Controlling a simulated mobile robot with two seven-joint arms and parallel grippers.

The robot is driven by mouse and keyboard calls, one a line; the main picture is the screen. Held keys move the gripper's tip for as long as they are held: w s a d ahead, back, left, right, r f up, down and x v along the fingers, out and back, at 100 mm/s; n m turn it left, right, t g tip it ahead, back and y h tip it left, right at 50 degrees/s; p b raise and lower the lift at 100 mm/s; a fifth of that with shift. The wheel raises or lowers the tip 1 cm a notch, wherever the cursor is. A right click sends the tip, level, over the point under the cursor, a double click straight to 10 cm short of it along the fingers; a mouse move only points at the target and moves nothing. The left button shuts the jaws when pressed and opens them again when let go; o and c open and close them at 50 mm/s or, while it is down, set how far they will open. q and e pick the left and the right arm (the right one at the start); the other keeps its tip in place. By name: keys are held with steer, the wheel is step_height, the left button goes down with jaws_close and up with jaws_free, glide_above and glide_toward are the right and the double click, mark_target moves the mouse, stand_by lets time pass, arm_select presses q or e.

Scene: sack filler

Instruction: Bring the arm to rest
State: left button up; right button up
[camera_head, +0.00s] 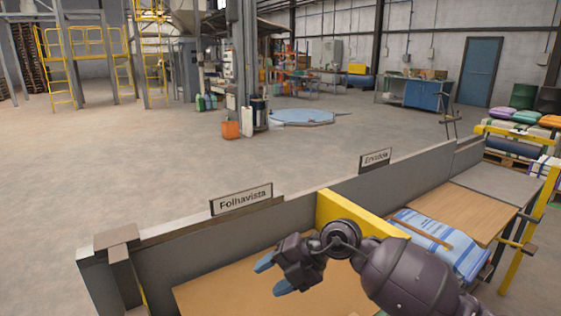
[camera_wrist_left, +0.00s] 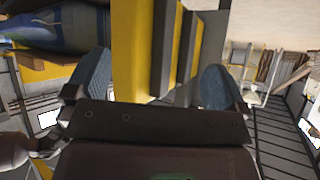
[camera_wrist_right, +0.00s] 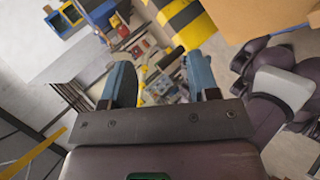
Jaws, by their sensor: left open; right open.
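My right gripper (camera_head: 273,275) is open, its two blue fingers apart with nothing between them. It hangs above the wooden board of the bay marked "Folhavista" (camera_head: 241,200), left of the yellow divider (camera_head: 342,213). The right wrist view also shows its open, empty fingers (camera_wrist_right: 161,82). My left gripper is outside the head view. In the left wrist view its fingers (camera_wrist_left: 154,84) are wide open, with yellow and dark bars behind the gap. I cannot tell whether it touches them.
A blue and white sack (camera_head: 437,238) lies in the bay right of the divider, partly behind my right arm. A grey wall (camera_head: 300,206) runs along the bays' far side with a second sign, "Ervilda" (camera_head: 375,159). The floor beyond (camera_head: 130,170) is clear.

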step_height(320, 180, up, 10)
steer(key=a+m+t+y, duration=0.1)
steer(key=m+t+y, duration=0.1)
steer(key=t+y, duration=0.5)
steer(key=d+f+m+t+h, duration=0.3)
steer(key=d+m+t, duration=0.25)
steer(key=m, duration=0.25)
steer(key=d+f+m+t+h, duration=0.3)
steer(key=d+m+t, duration=0.25)
steer(key=m, duration=0.25)
steer(key=s+d+f+m+g+h, duration=0.2)
steer(key=s+d+f+m+h, duration=0.3)
steer(key=f, duration=0.3)
steer(key=s+d+f+m+g+h, duration=0.1)
steer(key=s+d+f+m+h, duration=0.3)
steer(key=d+f, duration=0.35)
steer(key=s+d+f+m+g+h, duration=0.1)
steer(key=s+d+f+m+g, duration=0.1)
steer(key=s+f, duration=0.4)
steer(key=s+d+f+m+g+h, duration=0.1)
steer(key=s+d+f+m+g, duration=0.1)
steer(key=s+f, duration=0.5)
steer(key=s+d+m, duration=0.1)
steer(key=s+d, duration=0.1)
steer(key=s, duration=0.4)
steer(key=shift+g, duration=0.3)
